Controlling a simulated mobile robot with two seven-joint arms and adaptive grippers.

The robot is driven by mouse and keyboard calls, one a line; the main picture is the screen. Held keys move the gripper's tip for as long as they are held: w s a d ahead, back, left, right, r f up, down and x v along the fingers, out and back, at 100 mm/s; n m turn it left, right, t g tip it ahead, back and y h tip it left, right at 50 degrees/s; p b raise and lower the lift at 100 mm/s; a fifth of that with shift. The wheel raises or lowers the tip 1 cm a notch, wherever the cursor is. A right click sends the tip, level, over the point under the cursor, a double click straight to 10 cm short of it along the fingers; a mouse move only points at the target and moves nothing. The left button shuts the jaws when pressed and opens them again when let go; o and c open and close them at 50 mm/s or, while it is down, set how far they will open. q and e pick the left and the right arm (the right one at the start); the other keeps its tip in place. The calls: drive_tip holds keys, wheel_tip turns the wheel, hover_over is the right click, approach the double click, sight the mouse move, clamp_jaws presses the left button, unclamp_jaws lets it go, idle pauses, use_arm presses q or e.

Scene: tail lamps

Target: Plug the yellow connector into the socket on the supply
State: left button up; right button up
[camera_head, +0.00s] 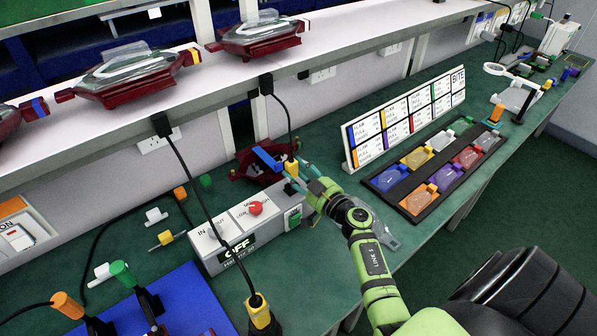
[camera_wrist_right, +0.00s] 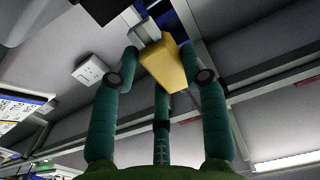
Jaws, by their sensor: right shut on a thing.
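The yellow connector (camera_head: 291,167) is at my right gripper (camera_head: 300,172), above the far right end of the supply. In the right wrist view the teal fingers (camera_wrist_right: 164,77) are closed around the yellow connector (camera_wrist_right: 163,63), whose grey end points away from the palm. A black cable runs from it up to the shelf edge. The grey supply (camera_head: 218,235) has a red knob (camera_head: 256,207), an "OFF" display (camera_head: 238,250) and a green switch (camera_head: 294,217). The gripper partly covers its right end, and I cannot make out the socket. My left gripper is out of view.
A black-and-yellow plug (camera_head: 261,315) is on another cable at the front. A dark red lamp (camera_head: 242,165) stands behind the supply. A labelled board (camera_head: 405,116) and a black parts tray (camera_head: 418,212) are to the right. A blue mat (camera_head: 190,290) is at front left.

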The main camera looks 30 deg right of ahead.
sight(295, 178)
drive_tip(key=shift+p, duration=0.35)
drive_tip(key=shift+f+b, duration=0.85)
drive_tip(key=shift+f, duration=0.7)
drive_tip(key=o, duration=1.3)
drive_tip(key=shift+f, duration=0.1)
drive_tip(key=shift+c, duration=0.2)
